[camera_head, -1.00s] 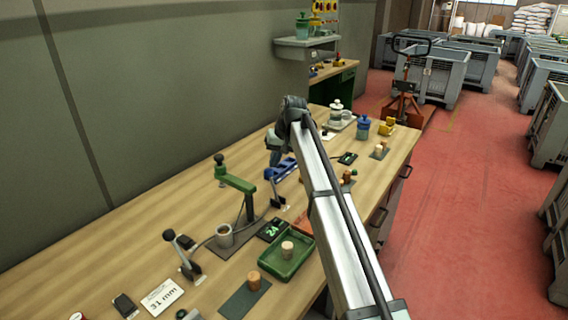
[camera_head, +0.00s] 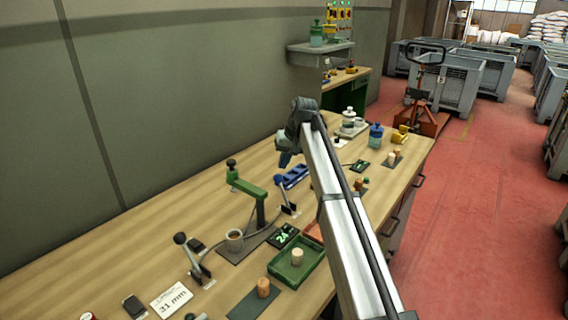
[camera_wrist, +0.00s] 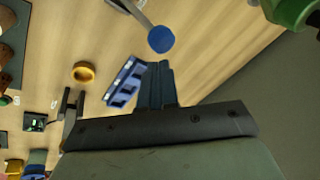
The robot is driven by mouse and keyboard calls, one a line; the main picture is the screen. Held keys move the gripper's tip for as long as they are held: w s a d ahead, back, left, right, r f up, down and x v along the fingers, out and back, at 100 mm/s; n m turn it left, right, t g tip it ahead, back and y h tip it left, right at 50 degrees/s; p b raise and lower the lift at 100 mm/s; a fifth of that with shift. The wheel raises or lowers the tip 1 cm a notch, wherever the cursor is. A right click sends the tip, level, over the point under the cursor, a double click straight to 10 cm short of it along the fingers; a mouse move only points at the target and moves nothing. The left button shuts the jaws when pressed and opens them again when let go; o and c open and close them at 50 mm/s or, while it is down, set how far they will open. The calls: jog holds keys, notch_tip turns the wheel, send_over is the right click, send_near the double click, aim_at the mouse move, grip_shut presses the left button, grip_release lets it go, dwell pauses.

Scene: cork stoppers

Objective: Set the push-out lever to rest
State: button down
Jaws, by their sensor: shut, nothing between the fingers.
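In the head view a lever with a black knob (camera_head: 181,239) leans up from a small bracket at the near left, by the green press (camera_head: 248,187). A second bracket (camera_head: 290,208) stands right of the press. I cannot tell which is the push-out lever. In the wrist view a grey lever ends in a blue knob (camera_wrist: 161,39) just above my fingertips. My gripper (camera_wrist: 158,72) is shut and empty. In the head view my gripper (camera_head: 285,158) hangs over the bench behind the blue rack (camera_head: 293,177); the arm partly hides that area.
A green tray (camera_head: 313,268) holds a cork. A cup (camera_head: 235,240) stands under the press, beside a display (camera_head: 283,236). A card (camera_head: 172,299) reads 31 mm. A yellow ring (camera_wrist: 83,73) and the blue rack show in the wrist view. The bench's back left is clear.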

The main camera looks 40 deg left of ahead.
jog(key=shift+w, duration=0.1)
jog(key=w+a+r, duration=0.1)
jog(key=r, duration=0.5)
jog(key=w+a+r, duration=0.1)
jog(key=w+r, duration=0.1)
jog(key=r, duration=0.3)
jog(key=shift+a+r, duration=0.4)
jog(key=shift+w+d+f, duration=0.1)
